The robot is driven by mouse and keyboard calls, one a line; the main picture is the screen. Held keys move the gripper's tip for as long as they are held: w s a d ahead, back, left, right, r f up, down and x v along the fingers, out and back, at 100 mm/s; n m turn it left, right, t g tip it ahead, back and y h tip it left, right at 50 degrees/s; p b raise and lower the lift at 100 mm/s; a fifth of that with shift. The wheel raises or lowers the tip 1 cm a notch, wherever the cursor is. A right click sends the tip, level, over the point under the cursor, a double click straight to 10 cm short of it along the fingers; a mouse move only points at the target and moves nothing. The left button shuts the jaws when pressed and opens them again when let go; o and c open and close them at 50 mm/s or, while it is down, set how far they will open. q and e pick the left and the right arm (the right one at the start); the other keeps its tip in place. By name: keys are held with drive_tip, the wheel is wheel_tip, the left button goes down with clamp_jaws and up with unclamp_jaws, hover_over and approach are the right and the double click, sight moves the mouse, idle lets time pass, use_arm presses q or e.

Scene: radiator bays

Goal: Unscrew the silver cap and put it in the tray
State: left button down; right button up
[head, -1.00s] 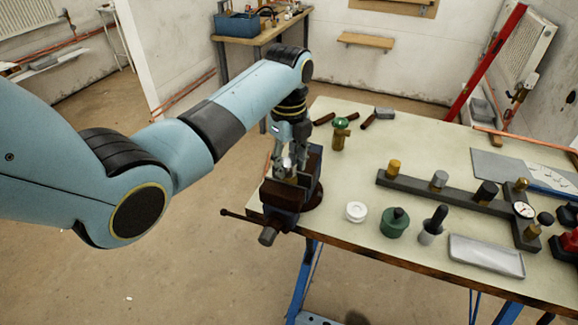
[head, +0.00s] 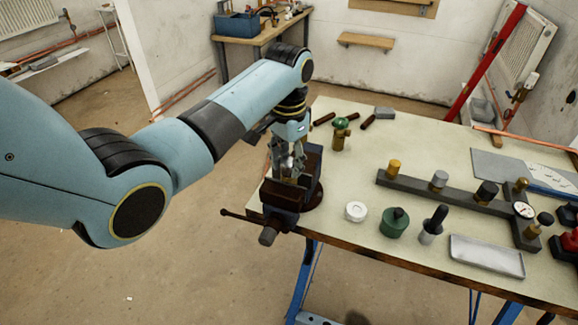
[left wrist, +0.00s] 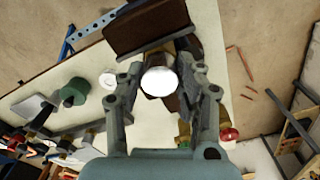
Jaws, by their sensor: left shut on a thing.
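The silver cap (left wrist: 160,81) shows as a bright round disc between the fingers in the left wrist view. It is over the dark bench vise (head: 290,196), at the left end of the workbench. My left gripper (head: 288,172) points down over the vise and is shut on the cap; it also shows in the left wrist view (left wrist: 161,76). The fingers largely hide the cap in the head view. What the vise jaws hold below it is hard to make out. The shallow grey tray (head: 487,257) lies at the bench's front right, looking empty. My right gripper is not in view.
Between vise and tray stand a white disc (head: 356,211), a green round piece (head: 395,222) and a black-topped plug (head: 433,226). Behind them lies a dark manifold bar (head: 415,184) with several fittings. A green-topped brass valve (head: 340,133) stands behind the vise.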

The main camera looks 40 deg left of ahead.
use_arm(q)
drive_tip(key=n, duration=0.7)
drive_tip(key=shift+n, duration=0.3)
drive_tip(key=n, duration=0.6)
drive_tip(key=c, duration=1.1)
unclamp_jaws()
drive_tip(key=shift+o, duration=0.2)
